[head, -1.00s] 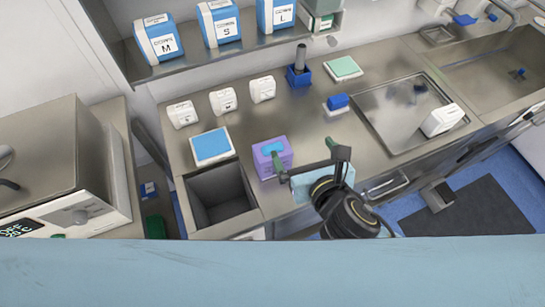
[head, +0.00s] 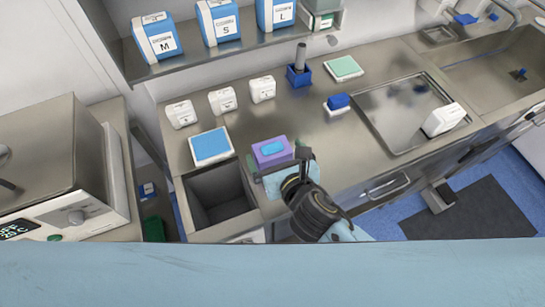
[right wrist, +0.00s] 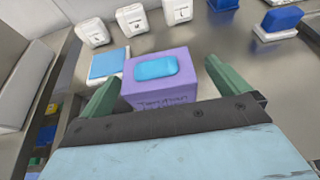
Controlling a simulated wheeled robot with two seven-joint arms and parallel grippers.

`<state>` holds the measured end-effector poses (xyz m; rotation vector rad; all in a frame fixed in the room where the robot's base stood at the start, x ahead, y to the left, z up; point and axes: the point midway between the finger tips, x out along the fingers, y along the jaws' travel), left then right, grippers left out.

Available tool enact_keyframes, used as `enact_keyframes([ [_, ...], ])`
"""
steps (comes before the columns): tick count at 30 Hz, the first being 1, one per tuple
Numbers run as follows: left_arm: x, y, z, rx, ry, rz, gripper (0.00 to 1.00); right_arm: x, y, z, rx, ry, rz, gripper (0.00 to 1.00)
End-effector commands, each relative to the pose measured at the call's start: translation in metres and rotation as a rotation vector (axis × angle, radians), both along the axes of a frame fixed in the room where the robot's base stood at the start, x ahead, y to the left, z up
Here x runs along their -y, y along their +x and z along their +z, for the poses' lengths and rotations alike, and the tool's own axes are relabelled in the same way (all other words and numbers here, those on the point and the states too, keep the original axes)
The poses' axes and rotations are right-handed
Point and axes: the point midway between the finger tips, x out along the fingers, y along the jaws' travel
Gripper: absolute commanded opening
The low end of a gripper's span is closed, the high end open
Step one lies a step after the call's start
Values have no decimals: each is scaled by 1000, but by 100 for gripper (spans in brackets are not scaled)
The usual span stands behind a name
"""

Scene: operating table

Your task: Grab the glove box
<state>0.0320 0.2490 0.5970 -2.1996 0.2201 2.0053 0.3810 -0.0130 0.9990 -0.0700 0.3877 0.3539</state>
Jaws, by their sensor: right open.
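The purple glove box (head: 270,160) with a light-blue opening on top stands on the steel counter near its front edge. It also shows in the right wrist view (right wrist: 160,102), in the middle between the fingers. My right gripper (head: 278,160) is open at the near side of the box, one green finger toward each side. In the right wrist view the right gripper (right wrist: 162,80) has visible gaps between its fingers and the box. Its palm hides the lower front of the box in the head view. My left gripper is not in view.
A blue-topped white box (head: 211,146) and an open sunken bin (head: 218,197) lie left of the glove box. Several small white containers (head: 222,101) stand behind it. A steel tray (head: 405,108) lies to the right. The counter between box and tray is mostly clear.

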Motion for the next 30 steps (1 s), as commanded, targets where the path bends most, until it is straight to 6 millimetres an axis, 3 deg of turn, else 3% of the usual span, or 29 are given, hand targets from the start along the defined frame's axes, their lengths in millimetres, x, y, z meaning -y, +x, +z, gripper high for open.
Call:
enact_keyframes([
  [7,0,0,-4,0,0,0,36,-14,29,-15,-1,2,-1,100],
  [17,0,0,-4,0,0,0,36,-16,33,-18,-1,-1,1,100],
  [28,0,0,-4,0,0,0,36,-16,33,-18,-1,0,1,52],
  [30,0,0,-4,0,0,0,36,-16,33,-17,0,0,1,51],
])
